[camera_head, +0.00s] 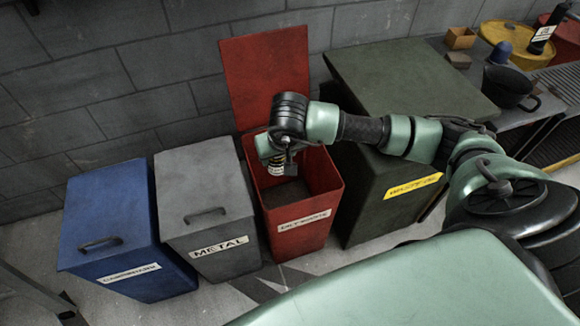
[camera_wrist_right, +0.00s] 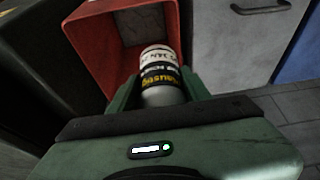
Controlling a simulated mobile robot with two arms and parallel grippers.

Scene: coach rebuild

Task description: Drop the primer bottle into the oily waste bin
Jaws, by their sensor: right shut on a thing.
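The red oily waste bin (camera_head: 297,245) stands on the floor in the middle of the head view with its lid (camera_head: 266,72) raised against the wall. My right gripper (camera_head: 277,160) is over the bin's opening, shut on the primer bottle (camera_head: 277,170). The bottle is small, with a dark label and yellow lettering. In the right wrist view the bottle (camera_wrist_right: 160,78) sits between the two green fingers, with the bin's red inside (camera_wrist_right: 110,45) beyond it. The bin floor looks empty where it shows. My left gripper is not in view.
A grey metal bin (camera_head: 205,200) and a blue bin (camera_head: 108,220), both closed, stand to the left. A dark green closed bin (camera_head: 385,185) with a yellow label stands to the right. A bench at the right holds a black pot (camera_head: 507,86) and a dark bottle (camera_head: 545,32).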

